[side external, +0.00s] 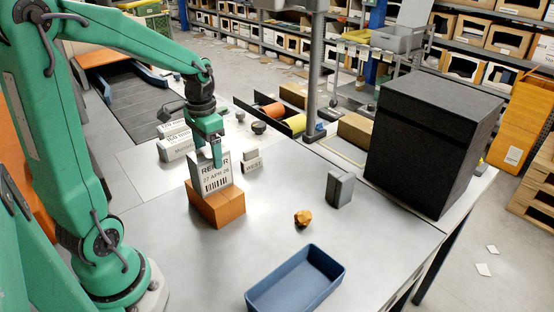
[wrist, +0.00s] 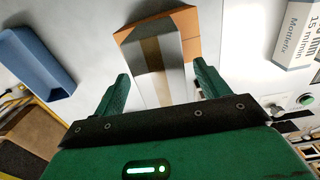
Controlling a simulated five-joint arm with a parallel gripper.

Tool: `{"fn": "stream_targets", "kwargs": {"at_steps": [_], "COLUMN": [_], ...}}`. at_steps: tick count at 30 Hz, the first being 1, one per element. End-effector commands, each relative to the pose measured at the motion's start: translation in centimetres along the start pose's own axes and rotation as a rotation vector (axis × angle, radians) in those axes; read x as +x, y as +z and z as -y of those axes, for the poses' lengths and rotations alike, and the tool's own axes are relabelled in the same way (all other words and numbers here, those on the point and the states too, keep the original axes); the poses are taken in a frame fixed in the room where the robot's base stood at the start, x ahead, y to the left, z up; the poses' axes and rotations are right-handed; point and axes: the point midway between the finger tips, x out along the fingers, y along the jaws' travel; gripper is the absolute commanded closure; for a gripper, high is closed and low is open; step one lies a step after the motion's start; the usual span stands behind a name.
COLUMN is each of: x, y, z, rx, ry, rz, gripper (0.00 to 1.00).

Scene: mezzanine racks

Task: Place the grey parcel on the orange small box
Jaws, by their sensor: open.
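The grey parcel (side external: 210,176), with a printed label and barcode, stands upright on top of the orange small box (side external: 218,208). In the wrist view the parcel (wrist: 153,55) shows its grey top with a tan strip, and the orange box (wrist: 186,22) shows around its far end. My gripper (side external: 217,158) is right at the parcel's top. In the wrist view my gripper (wrist: 162,72) is open, with one finger on each side of the parcel and gaps visible. The contact between parcel and box is partly hidden in the wrist view.
A blue tray (side external: 295,280) lies at the table's front; a small orange-brown lump (side external: 303,218) and a dark grey block (side external: 340,189) are to the right. A large black box (side external: 432,140) stands at the right. White labelled boxes (side external: 176,147) lie behind. Bare table surrounds the orange box.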

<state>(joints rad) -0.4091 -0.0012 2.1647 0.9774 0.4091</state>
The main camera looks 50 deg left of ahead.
Motion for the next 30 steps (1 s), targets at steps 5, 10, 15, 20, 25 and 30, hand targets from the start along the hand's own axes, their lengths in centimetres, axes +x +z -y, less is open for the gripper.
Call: {"fn": "stream_targets", "kwargs": {"at_steps": [5,10,15,20,25,30], "x": [-3.1,-5.5,-7.0,-7.6,-7.6,-7.6], "y": [0.0,0.0,0.0,0.0,0.0,0.0], "z": [0.0,0.0,0.0,0.0,0.0,0.0], "rx": [0.000,0.000,0.000,0.000,0.000,0.000], "ry": [-0.002,-0.001,0.000,0.000,0.000,0.000], "rz": [-0.004,-0.002,-0.001,0.000,0.001,0.001], "gripper": [0.26,0.26,0.26,0.26,0.26,0.26]}}
